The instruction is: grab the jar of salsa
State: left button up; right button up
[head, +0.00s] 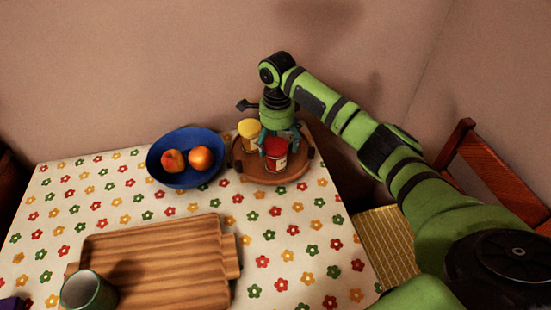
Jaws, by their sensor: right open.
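A jar with a red lid (275,148) and a pale label, likely the salsa, stands on a round wooden tray (273,177) at the table's far right corner. A jar with a yellow lid (248,128) stands just behind it to the left. My right gripper (274,138) points down over the tray, its teal fingers open near the top of the red-lidded jar. I cannot tell whether the fingers touch the jar. The gripper body hides part of the area behind the jars. My left gripper is not in view.
A blue bowl (160,163) with an apple (173,161) and an orange-red fruit (201,158) is left of the tray. A wooden board (165,265) and a green mug (88,291) are in front. A chair (490,165) stands at right, and the wall is close behind the table.

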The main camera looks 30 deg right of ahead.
aim_at(277, 159)
jog(key=f, duration=0.5)
jog(key=shift+s+a+f+p, duration=0.15)
jog(key=shift+s+a+p, duration=0.1)
jog(key=shift+s+p, duration=0.15)
jog(key=shift+w+f, duration=0.1)
jog(key=shift+f, duration=0.25)
jog(key=c, duration=1.4)
